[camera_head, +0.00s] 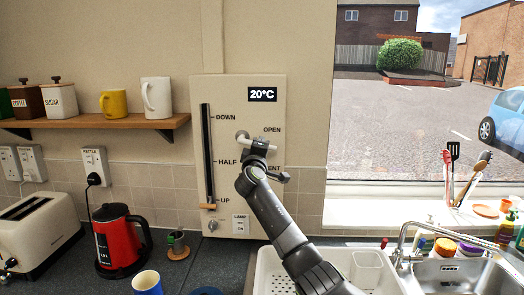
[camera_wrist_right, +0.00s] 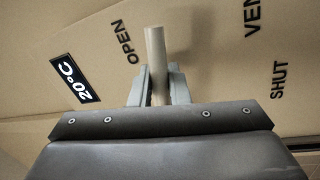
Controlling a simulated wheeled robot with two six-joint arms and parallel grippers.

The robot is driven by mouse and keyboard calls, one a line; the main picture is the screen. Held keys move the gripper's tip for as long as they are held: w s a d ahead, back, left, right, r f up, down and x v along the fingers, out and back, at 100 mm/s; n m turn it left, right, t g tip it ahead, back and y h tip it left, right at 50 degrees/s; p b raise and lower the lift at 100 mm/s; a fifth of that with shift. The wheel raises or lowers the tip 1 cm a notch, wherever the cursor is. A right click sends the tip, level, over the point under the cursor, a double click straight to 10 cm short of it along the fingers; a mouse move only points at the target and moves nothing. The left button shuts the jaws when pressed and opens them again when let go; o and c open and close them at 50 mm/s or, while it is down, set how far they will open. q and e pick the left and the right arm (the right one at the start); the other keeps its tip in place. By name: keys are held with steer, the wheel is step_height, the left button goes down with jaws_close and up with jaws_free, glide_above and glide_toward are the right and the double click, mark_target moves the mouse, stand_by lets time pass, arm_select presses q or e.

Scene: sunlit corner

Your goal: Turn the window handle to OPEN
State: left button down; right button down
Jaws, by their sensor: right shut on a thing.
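The pale window handle (camera_head: 245,139) is on the beige wall panel (camera_head: 240,88), beside the printed words OPEN and VENT. In the head view it slants slightly down to the right, just below OPEN. My right gripper (camera_head: 259,148) is shut on the handle and partly hides it, along with the start of VENT. In the right wrist view the handle's light bar (camera_wrist_right: 155,55) stands between the two fingers of my right gripper (camera_wrist_right: 157,85). OPEN is left of the bar there; VENT and SHUT are to its right. My left gripper is not in view.
Below are a red kettle (camera_head: 119,240), a white dish rack (camera_head: 272,268) and a sink tap (camera_head: 405,235). A mug shelf (camera_head: 130,122) is left.

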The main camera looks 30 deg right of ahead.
steer(key=shift+d+r+n+t+p, duration=0.1)
steer(key=shift+r+n+t+p, duration=0.2)
steer(key=shift+r+n+p, duration=0.35)
steer(key=shift+r+n+y+p, duration=0.4)
steer(key=shift+r+n+p, duration=0.15)
steer(key=shift+n, duration=0.4)
steer(key=c, duration=1.6)
jaws_free()
steer(key=shift+c, duration=0.2)
steer(key=shift+o, duration=0.9)
steer(key=shift+f, duration=0.1)
steer(key=shift+w+d+f, duration=0.1)
steer(key=shift+f, duration=0.15)
steer(key=b+v, duration=0.5)
steer(key=v, duration=1.2)
steer(key=shift+s+b, duration=0.2)
steer(key=shift+b, duration=0.2)
